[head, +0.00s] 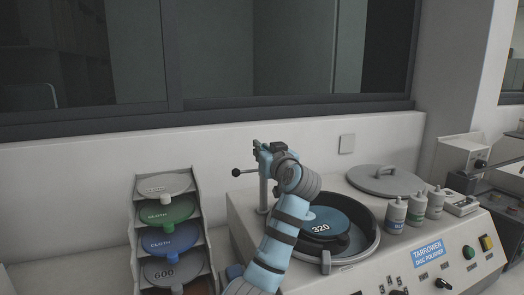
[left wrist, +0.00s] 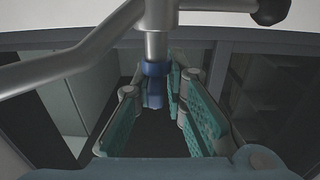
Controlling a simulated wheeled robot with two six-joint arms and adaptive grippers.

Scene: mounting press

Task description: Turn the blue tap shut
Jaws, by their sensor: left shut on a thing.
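The blue tap (left wrist: 154,69) shows in the left wrist view as a blue piece below a grey metal post, between my left gripper's teal-padded fingers (left wrist: 150,88). In the head view my left gripper (head: 266,155) is at the top of the post on the disc polisher (head: 415,268) and hides most of the tap. It is shut on the tap. A bent metal pipe (left wrist: 60,62) and a rod with a black ball (head: 236,172) stick out from the post. My right gripper is not in view.
A blue 320 disc (head: 322,223) sits in the polisher's round bowl, beside my forearm. A grey lid (head: 385,180) and several small bottles (head: 396,213) stand to the right. A rack (head: 200,205) of discs stands left. A wall and window are behind.

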